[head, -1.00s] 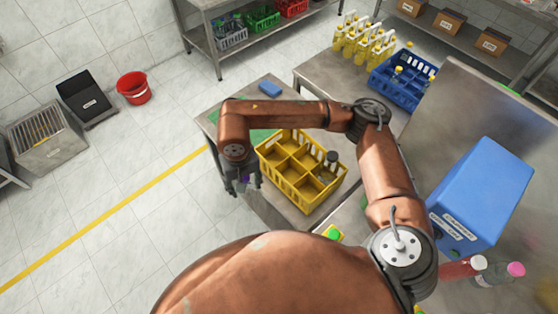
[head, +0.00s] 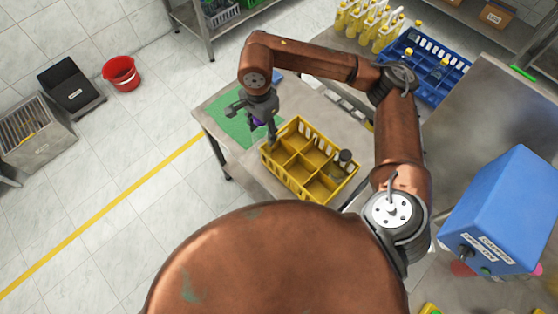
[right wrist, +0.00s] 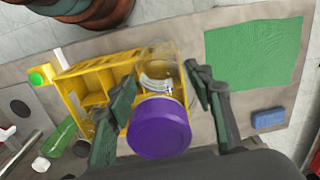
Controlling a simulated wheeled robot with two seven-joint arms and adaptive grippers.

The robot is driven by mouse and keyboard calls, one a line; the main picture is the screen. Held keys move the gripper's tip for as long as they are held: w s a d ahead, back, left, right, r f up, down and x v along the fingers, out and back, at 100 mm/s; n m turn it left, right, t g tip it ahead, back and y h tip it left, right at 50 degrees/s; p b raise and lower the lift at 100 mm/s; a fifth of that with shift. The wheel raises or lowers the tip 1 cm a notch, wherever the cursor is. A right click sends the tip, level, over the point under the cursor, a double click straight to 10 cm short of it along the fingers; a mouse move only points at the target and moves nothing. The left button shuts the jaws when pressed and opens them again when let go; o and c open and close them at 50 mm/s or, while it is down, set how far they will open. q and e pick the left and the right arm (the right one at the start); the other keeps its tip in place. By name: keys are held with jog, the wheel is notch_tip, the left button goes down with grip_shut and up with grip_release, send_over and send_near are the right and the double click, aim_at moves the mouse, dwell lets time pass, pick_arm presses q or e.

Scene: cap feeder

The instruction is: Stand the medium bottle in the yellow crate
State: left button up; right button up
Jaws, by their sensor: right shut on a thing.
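The yellow crate (head: 268,163) stands on the steel table and has several compartments. A dark-capped bottle (head: 345,156) stands in its right-hand part. My right gripper (head: 262,122) is at the crate's upper-left corner in the head view, shut on a clear bottle with a purple cap. In the right wrist view this purple-capped bottle (right wrist: 159,127) sits between the two fingers, with the yellow crate (right wrist: 70,88) behind and left of it. Whether the bottle's foot is over a compartment or outside the wall I cannot tell. My left gripper is not in view.
A green mat (head: 228,112) lies left of the crate, with a blue block (right wrist: 268,118) beside it in the wrist view. A blue crate (head: 425,62) and several yellow bottles (head: 368,27) stand behind. A blue capper box (head: 500,210) is at the right.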

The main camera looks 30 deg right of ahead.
jog(key=d+r+m, duration=0.3)
jog(key=d+m, duration=0.3)
jog(key=m, duration=0.3)
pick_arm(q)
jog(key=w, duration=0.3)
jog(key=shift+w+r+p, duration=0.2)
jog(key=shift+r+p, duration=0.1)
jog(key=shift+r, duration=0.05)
pick_arm(e)
notch_tip(320, 180, down, 17)
jog(key=shift+w+d+f, duration=0.15)
jog(key=shift+w+f, duration=0.05)
jog(key=shift+w, duration=0.05)
